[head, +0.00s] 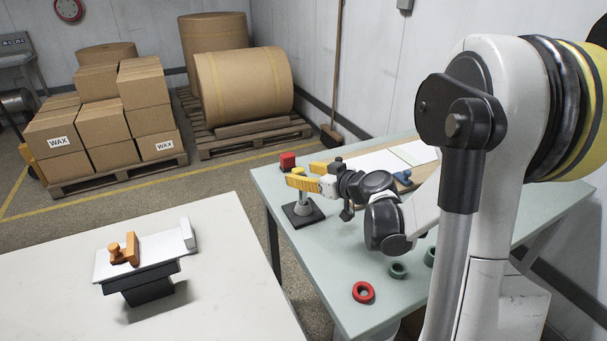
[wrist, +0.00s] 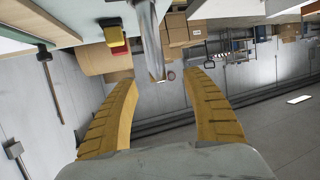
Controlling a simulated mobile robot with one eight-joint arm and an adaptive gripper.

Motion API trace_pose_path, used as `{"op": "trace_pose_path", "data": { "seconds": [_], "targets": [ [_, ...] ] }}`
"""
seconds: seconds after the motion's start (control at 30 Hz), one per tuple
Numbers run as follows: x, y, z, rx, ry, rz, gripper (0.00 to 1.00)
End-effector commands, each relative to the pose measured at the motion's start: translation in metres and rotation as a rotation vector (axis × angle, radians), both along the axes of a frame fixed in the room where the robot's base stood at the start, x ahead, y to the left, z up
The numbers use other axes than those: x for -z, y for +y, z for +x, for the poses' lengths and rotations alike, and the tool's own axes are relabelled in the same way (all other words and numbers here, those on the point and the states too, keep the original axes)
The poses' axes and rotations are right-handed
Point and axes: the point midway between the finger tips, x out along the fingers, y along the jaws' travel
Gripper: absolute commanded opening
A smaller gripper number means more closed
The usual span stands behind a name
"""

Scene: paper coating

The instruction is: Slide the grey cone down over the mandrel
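My gripper (head: 301,174) is over the left part of the green table, its two yellow fingers spread apart. In the wrist view my gripper (wrist: 160,78) is open, with nothing clamped between the fingers. A black square base (head: 303,216) stands below the near finger, with a pale grey tapered piece (head: 302,208) upright on it. The finger hides its upper part, so I cannot tell cone from mandrel there. In the wrist view a shiny grey post (wrist: 150,40) runs from the top edge to between the fingertips. I see no contact with the fingers.
A red block (head: 287,160) stands behind the base. A board with paper (head: 375,163) lies behind the gripper. A white table (head: 60,290) with a slide fixture (head: 150,262) is at left.

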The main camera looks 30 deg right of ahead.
Motion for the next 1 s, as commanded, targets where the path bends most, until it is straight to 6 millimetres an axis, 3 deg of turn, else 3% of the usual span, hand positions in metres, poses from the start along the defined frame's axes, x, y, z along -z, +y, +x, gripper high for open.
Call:
{"op": "trace_pose_path", "data": {
  "seconds": [0.23, 0.7, 1.0],
  "targets": [
    [-0.003, -0.003, -0.008, 0.001, 0.0, 0.0, 0.58],
    [-0.031, -0.028, -0.095, 0.004, 0.0, 0.001, 0.58],
    [-0.037, -0.031, -0.111, -0.001, 0.0, 0.0, 0.58]
  ]
}}
